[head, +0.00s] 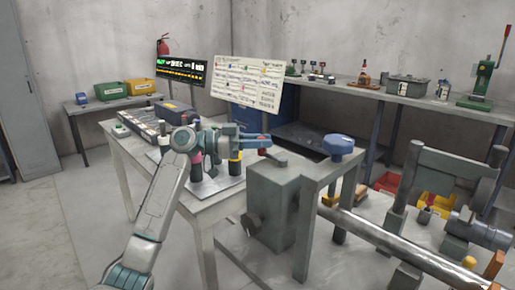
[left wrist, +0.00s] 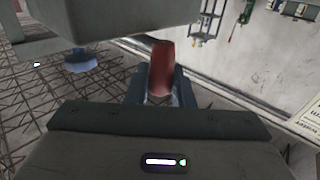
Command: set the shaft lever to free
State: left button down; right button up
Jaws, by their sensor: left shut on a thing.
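The shaft lever's red handle (head: 264,137) stands above the grey gearbox-like housing (head: 272,205), with a short dark arm at its base. My left gripper (head: 260,141) comes in from the left and is shut on this handle. In the left wrist view, the red tapered handle (left wrist: 162,65) stands upright between the two dark fingers. The fingers hide part of the handle and where it joins the arm. Any position marking for the lever cannot be read. My right gripper is not in view.
A blue knob (head: 340,144) tops the grey stand just right of the lever. A long metal shaft (head: 395,243) runs to the lower right. The white table (head: 185,205) holds a control panel and yellow and black posts close under my left arm. A printed board (head: 247,83) stands behind.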

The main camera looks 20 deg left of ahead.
pick_arm(q)
jog(key=shift+w+d+f+m+g+h+b, duration=0.15)
jog(key=shift+w+f+m+g+h+b, duration=0.2)
jog(key=shift+g, duration=0.35)
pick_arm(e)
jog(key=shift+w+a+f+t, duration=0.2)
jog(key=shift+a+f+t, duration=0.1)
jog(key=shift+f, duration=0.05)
pick_arm(q)
jog(key=shift+s+r, duration=0.1)
jog(key=shift+s, duration=0.05)
jog(key=c, duration=1.4)
grip_release()
jog(key=shift+d, duration=0.1)
jog(key=shift+c, duration=0.2)
jog(key=shift+o, duration=0.6)
jog(key=shift+w+d, duration=0.15)
jog(key=shift+w, duration=0.05)
jog(key=shift+s+a+r, duration=0.1)
jog(key=shift+a, duration=0.1)
jog(key=b+v, duration=0.1)
jog(key=v, duration=0.9)
jog(key=shift+a, duration=0.2)
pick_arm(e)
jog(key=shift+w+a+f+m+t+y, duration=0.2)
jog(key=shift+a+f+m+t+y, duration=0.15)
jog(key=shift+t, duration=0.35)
